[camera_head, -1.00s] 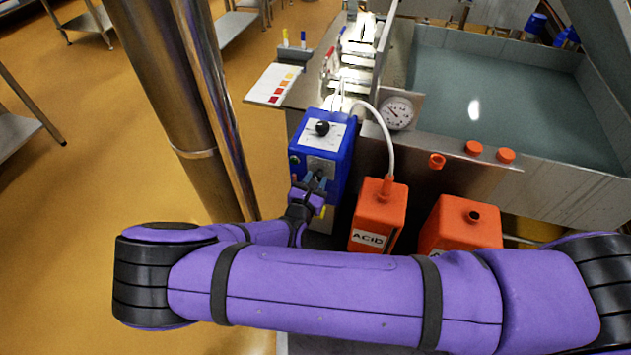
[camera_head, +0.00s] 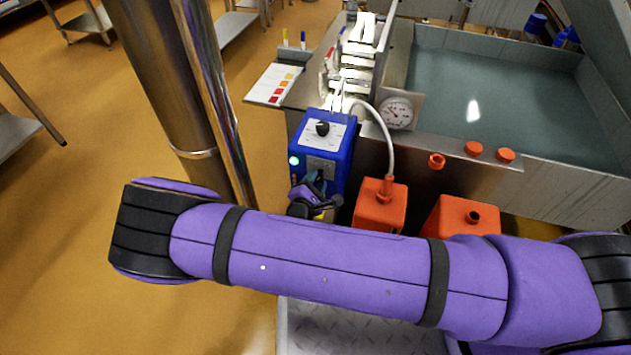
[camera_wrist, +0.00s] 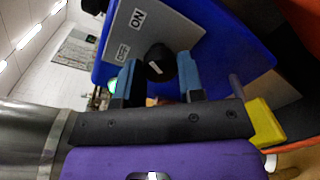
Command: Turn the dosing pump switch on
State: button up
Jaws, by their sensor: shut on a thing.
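The dosing pump (camera_head: 334,143) is a blue box with a black dial on top and a grey switch plate (camera_head: 320,167) on its front. In the wrist view the plate (camera_wrist: 183,27) bears the words ON and OFF. The black switch (camera_wrist: 158,62) sits between the two fingertips of my gripper (camera_wrist: 157,80), which is shut on it. In the head view my gripper (camera_head: 316,184) is at the pump's front and hides the switch. A pump lamp (camera_head: 294,160) glows bright green; the wrist view also shows a green glow at its left.
Two orange canisters (camera_head: 380,207) stand right of the pump, one joined to it by a white tube (camera_head: 386,135). A steel vat (camera_head: 500,95) with a round gauge (camera_head: 397,113) lies behind. A steel column (camera_head: 170,80) stands at left.

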jog(key=shift+m, duration=0.3)
jog(key=o, duration=0.9)
jog(key=shift+s, duration=0.1)
jog(key=v, duration=1)
jog(key=shift+s+a, duration=0.15)
jog(key=shift+s, duration=0.1)
